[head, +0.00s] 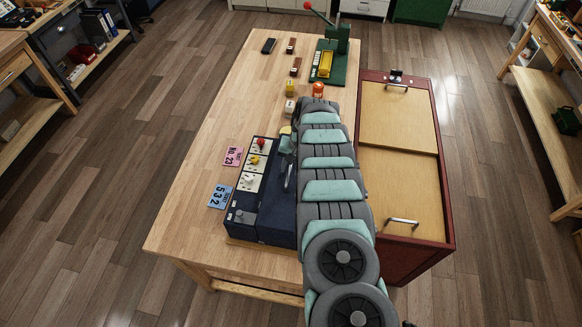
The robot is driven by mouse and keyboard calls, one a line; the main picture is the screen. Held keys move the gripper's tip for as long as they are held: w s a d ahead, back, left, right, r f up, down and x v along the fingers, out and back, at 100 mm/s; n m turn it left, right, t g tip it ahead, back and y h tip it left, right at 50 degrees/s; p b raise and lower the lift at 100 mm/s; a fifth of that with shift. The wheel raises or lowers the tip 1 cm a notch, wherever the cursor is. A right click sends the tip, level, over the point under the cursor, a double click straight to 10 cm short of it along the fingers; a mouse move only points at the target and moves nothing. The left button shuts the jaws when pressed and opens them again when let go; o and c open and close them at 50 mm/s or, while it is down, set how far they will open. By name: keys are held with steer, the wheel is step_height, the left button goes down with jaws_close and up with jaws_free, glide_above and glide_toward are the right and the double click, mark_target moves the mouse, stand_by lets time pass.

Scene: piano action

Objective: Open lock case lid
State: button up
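A dark blue case (276,222) stands on the wooden table, left of my arm. It looks like the lock case, but no label confirms this. Its left part carries pale panels (251,184) with a red knob (261,142) and yellow parts. My arm covers its right side, so I cannot tell how its lid sits. A grey lever-like part (287,178) shows at the arm's left edge; I cannot tell if it is a handle or part of my gripper. My gripper's fingers are not clearly visible, hidden at or under the arm's far end.
A dark red cabinet (448,226) with two wooden panels and metal handles stands right of the table. A green press (337,62), an orange-capped jar (318,90) and small blocks occupy the far end. Pink (233,156) and blue (220,196) cards lie left. The table's left side is clear.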

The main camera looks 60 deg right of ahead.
jaws_close()
stand_by(1.2)
